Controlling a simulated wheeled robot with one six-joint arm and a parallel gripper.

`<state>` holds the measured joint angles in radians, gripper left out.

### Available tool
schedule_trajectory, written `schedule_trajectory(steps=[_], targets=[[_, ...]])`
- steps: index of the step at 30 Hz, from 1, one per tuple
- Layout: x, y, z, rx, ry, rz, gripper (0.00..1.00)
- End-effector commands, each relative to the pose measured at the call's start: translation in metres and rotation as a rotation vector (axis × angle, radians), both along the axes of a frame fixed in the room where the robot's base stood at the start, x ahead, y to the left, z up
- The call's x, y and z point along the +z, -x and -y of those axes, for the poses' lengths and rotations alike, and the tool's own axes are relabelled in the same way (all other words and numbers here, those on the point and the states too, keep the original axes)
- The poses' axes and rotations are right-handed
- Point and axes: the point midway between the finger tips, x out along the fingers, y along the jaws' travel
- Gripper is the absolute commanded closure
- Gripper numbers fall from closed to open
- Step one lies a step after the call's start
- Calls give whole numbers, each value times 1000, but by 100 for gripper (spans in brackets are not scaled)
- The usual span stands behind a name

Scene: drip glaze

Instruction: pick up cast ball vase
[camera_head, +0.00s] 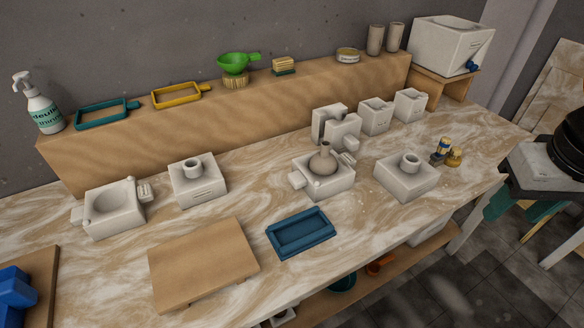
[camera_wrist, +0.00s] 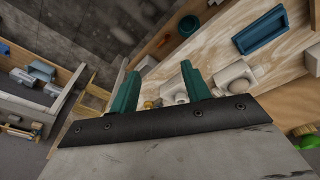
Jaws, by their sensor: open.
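The cast ball vase (camera_head: 323,161) is a grey-brown round body with a narrow neck. It stands upright in an open white plaster mold half (camera_head: 330,187) near the middle of the table in the head view. My gripper (camera_wrist: 160,68) shows in the wrist view, with two teal fingers spread apart and nothing between them. It is well away from the table's objects.
A blue tray (camera_head: 301,233) and a wooden board (camera_head: 203,265) lie in front of the molds. Closed molds with round tops stand at left (camera_head: 198,182) and right (camera_head: 406,178) of the vase. Mold pieces (camera_head: 337,126) stand close behind it. A wooden shelf (camera_head: 250,113) runs along the wall.

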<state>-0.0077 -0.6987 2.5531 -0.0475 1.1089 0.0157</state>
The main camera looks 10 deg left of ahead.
Motion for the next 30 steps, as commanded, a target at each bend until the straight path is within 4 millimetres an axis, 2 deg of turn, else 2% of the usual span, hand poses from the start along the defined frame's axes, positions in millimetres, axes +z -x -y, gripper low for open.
schedule_trajectory(steps=[5, 6, 8, 9, 12, 15, 19, 24, 27, 30], targets=[[-24, -92, 8, 77, 94, 171, 53], [-31, -116, 6, 108, 110, 223, 53], [-41, -151, 1, 164, 126, 302, 53], [-49, -172, -5, 205, 130, 353, 53], [-70, -220, -29, 318, 112, 478, 53], [-94, -258, -62, 438, 53, 595, 53], [-128, -285, -113, 589, -79, 728, 53], [-161, -289, -172, 727, -287, 844, 53], [-171, -284, -192, 770, -383, 885, 53], [-176, -280, -204, 790, -442, 906, 53]])
